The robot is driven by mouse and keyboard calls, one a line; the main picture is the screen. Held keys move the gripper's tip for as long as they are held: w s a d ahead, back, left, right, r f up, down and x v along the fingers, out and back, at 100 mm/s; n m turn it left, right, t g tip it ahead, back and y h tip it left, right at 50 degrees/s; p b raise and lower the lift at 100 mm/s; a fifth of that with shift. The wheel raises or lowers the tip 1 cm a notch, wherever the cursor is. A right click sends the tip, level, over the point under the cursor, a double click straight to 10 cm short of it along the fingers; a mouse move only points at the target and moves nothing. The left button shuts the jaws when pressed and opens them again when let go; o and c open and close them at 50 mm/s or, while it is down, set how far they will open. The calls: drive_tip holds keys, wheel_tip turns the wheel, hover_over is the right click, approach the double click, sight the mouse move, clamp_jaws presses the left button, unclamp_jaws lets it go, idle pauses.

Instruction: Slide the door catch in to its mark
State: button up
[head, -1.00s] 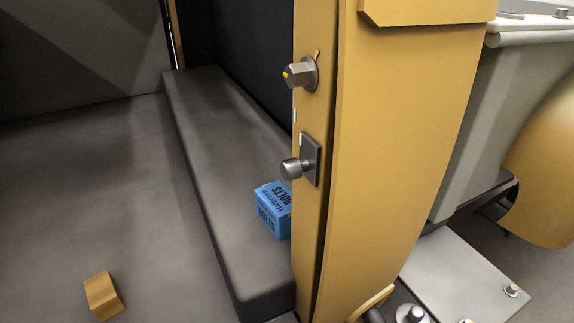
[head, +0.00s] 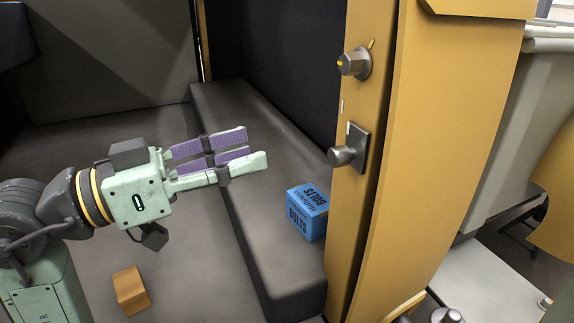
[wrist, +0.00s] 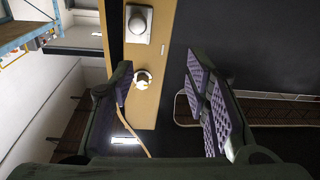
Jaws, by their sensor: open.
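The door catch (head: 345,156) is a grey knob on a dark plate on the edge of the yellow door panel. A short white line sits at the plate's top left, and another small white mark (head: 341,106) is higher on the panel edge. My gripper (head: 256,147) is open and empty, to the left of the catch and apart from it, its fingers pointing right. In the wrist view, a round knob on a grey plate (wrist: 138,24), which looks like the catch, is at the top, beyond my open fingers (wrist: 160,80).
A grey knob with a yellow pointer (head: 354,63) is above the catch. A blue bolts box (head: 308,212) sits on the dark ledge (head: 262,240) beside the panel. An orange-brown block (head: 131,290) lies on the floor. Space between gripper and catch looks clear.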

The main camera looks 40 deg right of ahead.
sight(331, 158)
drive_tip(key=shift+m+g+y, duration=0.5)
drive_tip(key=shift+g+y, duration=0.1)
drive_tip(key=shift+g, duration=0.2)
drive_tip(key=x, duration=0.3)
drive_tip(key=s+f+x, duration=0.1)
drive_tip(key=x, duration=0.3)
drive_tip(key=s+p+x, duration=0.1)
drive_tip(key=x, duration=0.3)
drive_tip(key=shift+s+f, duration=0.15)
drive_tip(key=shift+f, duration=0.05)
drive_tip(key=shift+c, duration=0.4)
clamp_jaws()
